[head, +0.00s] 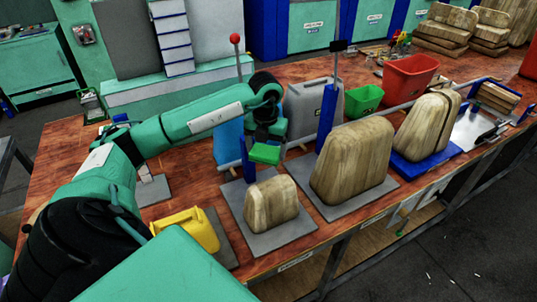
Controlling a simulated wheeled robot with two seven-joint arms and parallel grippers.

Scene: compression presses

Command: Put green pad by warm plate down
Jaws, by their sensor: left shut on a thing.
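The green pad (265,154) is a small flat block in the middle of the head view. My left gripper (266,138) is shut on it and holds it above the table, over the back part of a grey plate (291,240) that bears a small wooden block (271,205). The pad is behind and above this block, apart from it. I cannot tell which plate is the warm one. My right gripper is not in view.
A larger wooden block (352,162) and a blue post (326,118) stand to the right. A green bin (364,100) and a red bin (409,78) are farther back. Bare tabletop (75,172) shows at the left.

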